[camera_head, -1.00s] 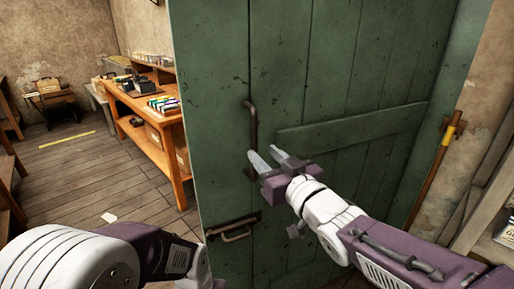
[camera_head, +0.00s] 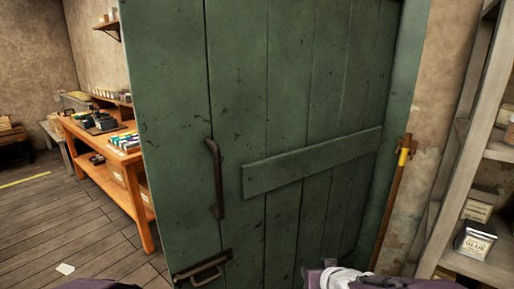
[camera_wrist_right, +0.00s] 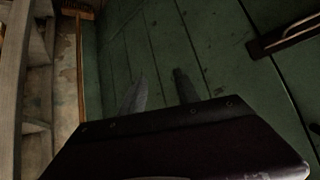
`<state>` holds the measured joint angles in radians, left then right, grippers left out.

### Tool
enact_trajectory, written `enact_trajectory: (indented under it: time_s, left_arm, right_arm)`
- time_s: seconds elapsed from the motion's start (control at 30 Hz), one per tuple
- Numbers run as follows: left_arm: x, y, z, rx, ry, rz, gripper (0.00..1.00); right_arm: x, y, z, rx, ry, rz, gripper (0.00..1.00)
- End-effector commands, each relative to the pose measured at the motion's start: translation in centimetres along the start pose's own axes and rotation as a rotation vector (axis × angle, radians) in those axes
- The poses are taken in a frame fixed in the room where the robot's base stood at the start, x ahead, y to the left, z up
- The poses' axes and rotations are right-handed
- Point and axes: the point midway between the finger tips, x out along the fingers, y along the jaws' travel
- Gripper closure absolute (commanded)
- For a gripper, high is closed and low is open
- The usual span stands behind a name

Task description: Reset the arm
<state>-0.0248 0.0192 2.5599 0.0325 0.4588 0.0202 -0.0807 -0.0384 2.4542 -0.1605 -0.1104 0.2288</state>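My right arm (camera_head: 340,278) shows only as a small white and purple piece at the bottom edge of the head view. In the right wrist view my right gripper (camera_wrist_right: 158,88) has its two fingers apart with nothing between them, in front of the green door (camera_wrist_right: 140,45). My left arm (camera_head: 95,284) shows only as a dark purple sliver at the bottom left, and its gripper is out of view. The green plank door (camera_head: 290,110) stands open into the room. Its dark pull handle (camera_head: 215,178) has no gripper on it.
An orange workbench (camera_head: 130,190) with several small items stands left of the door. A yellow-banded wooden pole (camera_head: 392,200) leans at the right wall beside a shelf (camera_head: 455,150). A dark latch (camera_head: 205,270) sits low on the door. Floor at left is mostly clear.

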Motion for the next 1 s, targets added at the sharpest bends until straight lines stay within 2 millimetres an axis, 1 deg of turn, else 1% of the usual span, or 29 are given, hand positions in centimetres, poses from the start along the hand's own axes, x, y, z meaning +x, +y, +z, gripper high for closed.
enact_trajectory:
  time_s: [0.03,0.07,0.1,0.13,0.17,0.2,0.27,0.3,0.37,0.4,0.43,0.57,0.7,0.8,0.9,1.0]
  left_arm:
    - [0.0,0.0,0.0,0.000,0.000,0.000,0.45]
    - [0.0,0.0,0.0,0.000,0.000,0.000,0.45]
    - [0.0,0.0,0.0,0.000,0.000,0.000,0.45]
    - [0.0,0.0,0.0,0.000,0.000,0.000,0.45]
    - [0.0,0.0,0.0,0.000,0.000,0.000,0.45]
    - [0.0,0.0,0.0,0.000,0.000,0.000,0.45]
    - [0.0,0.0,0.0,0.000,0.000,0.000,0.45]
    - [0.0,0.0,0.0,0.000,0.000,0.000,0.45]
    - [0.0,0.0,0.0,0.000,0.000,0.000,0.45]
    - [-2.8,0.1,-0.2,0.000,-0.002,0.000,0.45]
    - [-4.1,0.1,-0.4,0.000,-0.001,0.000,0.45]
    - [-8.5,0.2,-0.9,0.000,0.001,0.000,0.45]
    - [-13.3,0.3,-1.4,0.000,0.000,0.000,0.45]
    - [-16.1,0.3,-1.7,0.000,0.000,0.000,0.45]
    - [-17.4,0.3,-1.8,0.000,0.000,0.000,0.45]
    - [-17.5,0.3,-1.8,0.000,0.000,0.000,0.45]
  right_arm:
    - [0.3,1.3,3.0,0.024,-0.098,0.034,0.62]
    - [0.2,2.0,4.9,0.037,-0.161,0.053,0.62]
    - [0.0,2.6,7.2,0.050,-0.239,0.070,0.62]
    - [-0.3,3.0,8.9,0.060,-0.300,0.082,0.62]
    - [-0.6,3.1,10.5,0.067,-0.356,0.089,0.62]
    - [-1.3,3.3,12.6,0.075,-0.433,0.095,0.62]
    - [-2.5,3.1,15.5,0.078,-0.545,0.095,0.62]
    - [-3.5,2.9,17.2,0.076,-0.619,0.091,0.62]
    - [-5.3,2.5,19.5,0.059,-0.737,0.075,0.62]
    - [-7.2,2.4,17.3,0.044,-0.736,0.071,0.62]
    - [-8.0,2.3,16.3,0.044,-0.732,0.071,0.62]
    - [-10.9,2.0,13.1,0.044,-0.730,0.071,0.62]
    - [-14.2,1.7,9.4,0.043,-0.729,0.072,0.62]
    - [-16.0,1.6,7.3,0.043,-0.728,0.072,0.62]
    - [-16.9,1.5,6.4,0.043,-0.728,0.072,0.62]
    - [-16.9,1.5,6.3,0.044,-0.728,0.072,0.62]
